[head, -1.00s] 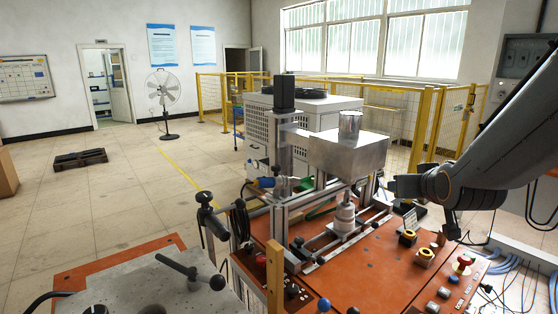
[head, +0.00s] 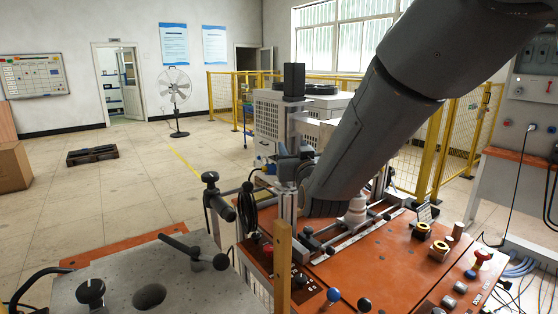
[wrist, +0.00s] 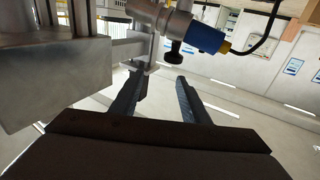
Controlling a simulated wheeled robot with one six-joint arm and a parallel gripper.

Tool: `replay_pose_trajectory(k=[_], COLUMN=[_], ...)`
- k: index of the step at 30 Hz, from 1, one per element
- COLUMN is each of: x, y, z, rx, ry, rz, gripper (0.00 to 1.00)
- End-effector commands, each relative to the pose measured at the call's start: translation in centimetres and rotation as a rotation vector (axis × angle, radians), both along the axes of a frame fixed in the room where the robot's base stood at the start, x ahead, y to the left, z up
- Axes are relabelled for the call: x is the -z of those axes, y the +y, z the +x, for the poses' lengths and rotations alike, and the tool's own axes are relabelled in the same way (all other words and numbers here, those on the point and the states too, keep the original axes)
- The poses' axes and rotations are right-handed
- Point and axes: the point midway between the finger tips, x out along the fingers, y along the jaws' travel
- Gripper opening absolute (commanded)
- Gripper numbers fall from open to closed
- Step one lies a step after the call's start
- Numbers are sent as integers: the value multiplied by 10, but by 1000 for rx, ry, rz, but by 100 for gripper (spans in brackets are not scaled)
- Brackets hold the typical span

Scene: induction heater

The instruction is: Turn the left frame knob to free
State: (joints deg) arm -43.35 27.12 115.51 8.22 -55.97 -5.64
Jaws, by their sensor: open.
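In the wrist view, my gripper (wrist: 160,84) is open, its two dark fingers apart with nothing clearly held between them. A small black knob (wrist: 175,52) on a silver fitting shows just past the fingertips, towards the right finger. I cannot tell for sure whether it is the left frame knob. A metal upright stands near the left finger. In the head view, my arm reaches down to the left side of the metal frame (head: 289,206) and hides the fingers and much of the frame.
A blue cylinder (wrist: 206,38) with a cable sits beside the black knob. A large metal block (wrist: 55,80) is close on the left in the wrist view. The orange table (head: 385,265) carries yellow-ringed buttons (head: 439,250) and a red knob (head: 482,258). A yellow fence stands behind.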

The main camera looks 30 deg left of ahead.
Motion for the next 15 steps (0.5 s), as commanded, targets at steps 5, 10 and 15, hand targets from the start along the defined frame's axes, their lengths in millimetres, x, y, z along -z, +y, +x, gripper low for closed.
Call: replay_pose_trajectory(k=[5, 10, 15], x=[34, 33, 33], y=[11, 16, 29], z=[-4, 1, 19], rx=[0, 1, 1], ry=[47, 51, 51], rz=[-21, -22, -22], gripper=[42, 42, 42])
